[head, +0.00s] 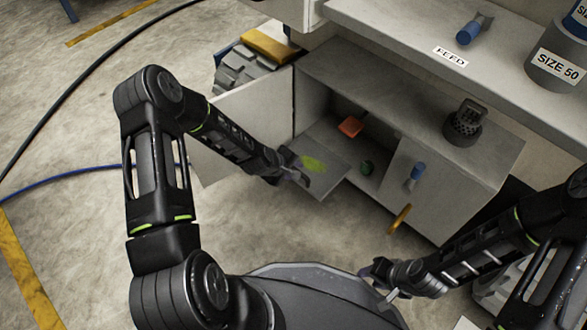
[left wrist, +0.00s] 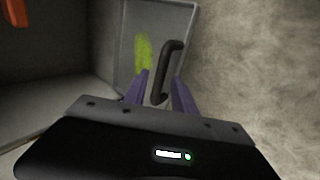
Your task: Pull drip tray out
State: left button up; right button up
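The drip tray (head: 338,176) is a shallow grey tray with a yellow-green stain. It sits low in the open cabinet, its front edge jutting out past the opening. The left wrist view shows the tray (left wrist: 183,12) with a dark bent handle (left wrist: 168,72) on it. My left gripper (head: 300,178) is at the tray's front. Its two purple fingers (left wrist: 160,88) stand apart with the handle's near end between them; I cannot tell whether they touch it. My right gripper (head: 378,282) is empty, fingers apart, low at the right, away from the tray.
The grey cabinet (head: 400,95) has an open door (head: 235,130) at left, beside my left arm. Concrete floor before the door is clear.

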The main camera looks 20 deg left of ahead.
pick_arm(q)
jog(key=shift+o, duration=0.2)
jog(key=p+v, duration=0.3)
jog(key=v, duration=0.4)
jog(key=shift+s+r, duration=0.15)
jog(key=shift+r, duration=0.2)
dwell(0.3)
